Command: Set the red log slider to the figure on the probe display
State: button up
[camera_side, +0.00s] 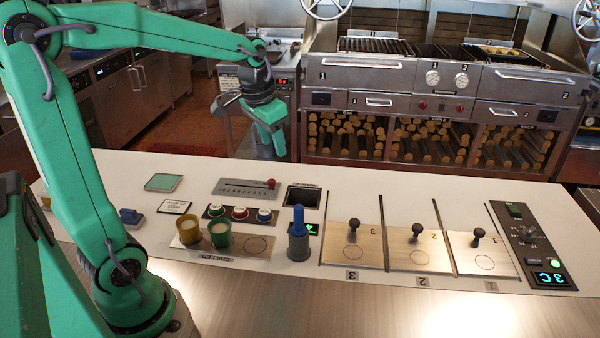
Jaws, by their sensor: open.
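The red slider knob (271,184) sits near the right end of its scale on a grey slider panel (232,190) at the back of the white counter. A blue-handled probe (298,218) stands upright in a grey holder (298,246). A small display with a green mark (312,229) is beside the holder; its figure is too small to read. A larger cyan display (549,278) on the right control panel seems to read "3C". My gripper (254,150) is open and empty, pointing down, above and behind the slider panel, apart from it.
Three round buttons (239,212) and two cups (220,234) are in front of the slider panel. A dark screen (303,196) is to its right. Several knobbed plates (415,252) fill the right side. A green pad (163,182) lies left. The grill (440,85) stands behind.

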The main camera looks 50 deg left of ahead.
jog(key=w+a+f+g, duration=0.2)
jog(key=w+a+f, duration=0.3)
jog(key=w+a, duration=0.15)
jog(key=g, duration=0.1)
send_over(271, 180)
jog(key=shift+h, duration=0.4)
notch_tip(271, 180, down, 9)
jog(key=shift+w+f, duration=0.1)
jog(key=shift+f, duration=0.1)
jog(key=shift+f, duration=3.9)
jog(key=shift+c, duration=0.4)
grip_shut()
